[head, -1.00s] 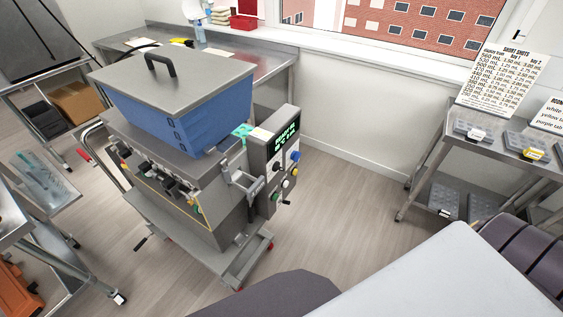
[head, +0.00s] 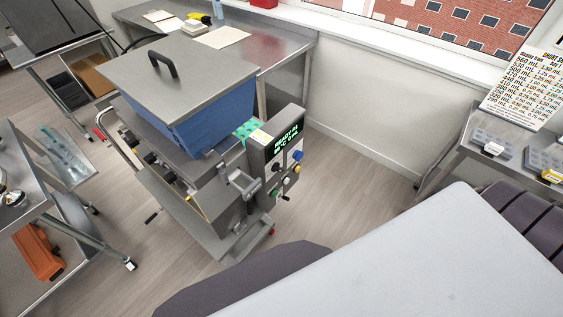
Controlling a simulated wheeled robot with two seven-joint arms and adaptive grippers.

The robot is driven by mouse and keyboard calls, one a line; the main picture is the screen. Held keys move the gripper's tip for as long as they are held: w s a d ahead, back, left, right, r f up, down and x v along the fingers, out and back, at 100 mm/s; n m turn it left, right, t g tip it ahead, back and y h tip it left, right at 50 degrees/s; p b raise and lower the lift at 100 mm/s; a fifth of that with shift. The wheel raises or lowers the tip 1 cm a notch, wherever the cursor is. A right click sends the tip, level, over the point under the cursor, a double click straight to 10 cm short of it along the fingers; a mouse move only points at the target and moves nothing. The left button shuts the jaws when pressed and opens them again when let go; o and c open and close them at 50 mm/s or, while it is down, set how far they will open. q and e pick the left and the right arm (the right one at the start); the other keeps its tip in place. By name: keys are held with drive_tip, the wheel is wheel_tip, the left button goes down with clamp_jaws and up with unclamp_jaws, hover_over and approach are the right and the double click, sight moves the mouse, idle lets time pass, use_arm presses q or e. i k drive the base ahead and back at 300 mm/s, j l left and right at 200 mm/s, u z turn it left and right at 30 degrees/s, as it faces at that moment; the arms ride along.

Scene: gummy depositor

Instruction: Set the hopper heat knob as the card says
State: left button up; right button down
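The gummy depositor (head: 195,175) stands on the floor left of the middle, with a blue hopper (head: 205,120) under a grey lid. Its control box (head: 268,128) on the right side has a lit green display (head: 286,139), too small to read fully. Below the display are several small knobs and buttons, including a blue one (head: 298,155) and a black one (head: 279,171). I cannot tell which is the hopper heat knob or how it is set. Neither gripper is in view.
A steel bench (head: 270,60) stands behind the depositor. A printed chart headed short shots (head: 525,88) stands on a right-hand table with moulds. A cart (head: 60,240) is at left. Floor right of the depositor (head: 350,175) is clear. Large grey and dark surfaces fill the lower right.

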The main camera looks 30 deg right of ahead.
sight(276, 167)
drive_tip(key=l+u, duration=0.45)
drive_tip(key=l, duration=0.7)
drive_tip(key=k+l+u, duration=0.2)
drive_tip(key=l, duration=0.25)
drive_tip(key=l+u, duration=0.2)
drive_tip(key=l, duration=0.25)
drive_tip(key=k+l+u, duration=0.2)
drive_tip(key=l, duration=0.2)
drive_tip(key=k+l+u, duration=0.2)
drive_tip(key=l, duration=0.2)
drive_tip(key=k+l+u, duration=0.2)
drive_tip(key=l, duration=0.2)
drive_tip(key=i, duration=0.05)
